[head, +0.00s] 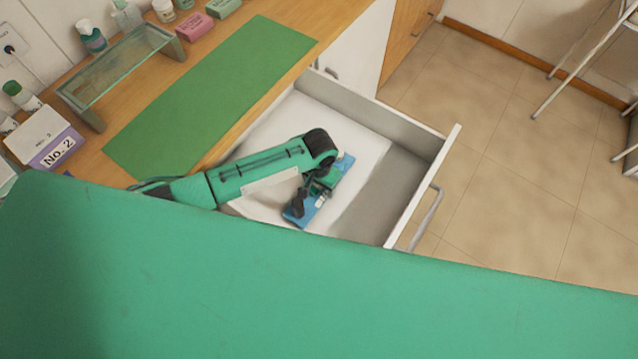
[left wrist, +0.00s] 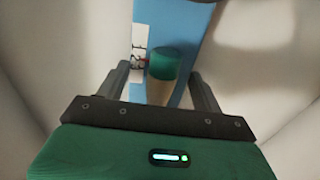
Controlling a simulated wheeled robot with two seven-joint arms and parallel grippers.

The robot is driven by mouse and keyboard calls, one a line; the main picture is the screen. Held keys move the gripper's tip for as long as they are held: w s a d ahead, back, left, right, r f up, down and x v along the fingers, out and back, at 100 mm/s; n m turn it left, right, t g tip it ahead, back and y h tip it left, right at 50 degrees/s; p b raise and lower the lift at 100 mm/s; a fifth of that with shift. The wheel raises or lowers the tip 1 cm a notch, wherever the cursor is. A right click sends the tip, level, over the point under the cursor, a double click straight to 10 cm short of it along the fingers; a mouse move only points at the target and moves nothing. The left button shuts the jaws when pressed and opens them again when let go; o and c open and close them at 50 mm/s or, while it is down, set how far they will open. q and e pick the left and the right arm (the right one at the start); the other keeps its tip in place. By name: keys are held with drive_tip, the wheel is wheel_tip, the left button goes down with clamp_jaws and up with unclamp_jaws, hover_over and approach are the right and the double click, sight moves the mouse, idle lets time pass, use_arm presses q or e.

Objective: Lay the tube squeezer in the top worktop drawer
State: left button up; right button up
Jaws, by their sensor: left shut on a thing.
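The tube squeezer (head: 302,212) is a long blue piece with a green, roller-like part and a white label. In the left wrist view the squeezer (left wrist: 170,25) lies between the two dark fingers. My left gripper (head: 316,192) is shut on it, inside the outline of the open top worktop drawer (head: 425,190). Its fingers (left wrist: 162,85) are on either side of the squeezer. I cannot tell whether the squeezer touches the drawer floor. The near-left part of the drawer is hidden. My right gripper is not in view.
The wooden worktop left of the drawer holds a green mat (head: 215,95), a glass shelf stand (head: 120,65), a No. 2 box (head: 45,140), bottles and small boxes. The drawer's right side is empty. Tiled floor (head: 500,150) lies beyond its handle (head: 427,215).

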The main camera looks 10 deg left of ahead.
use_arm(q)
drive_tip(key=shift+f, duration=0.45)
drive_tip(key=o, duration=1.3)
drive_tip(key=shift+f, duration=0.1)
wheel_tip(320, 180, up, 12)
drive_tip(key=shift+r+b, duration=0.15)
drive_tip(key=shift+b, duration=0.25)
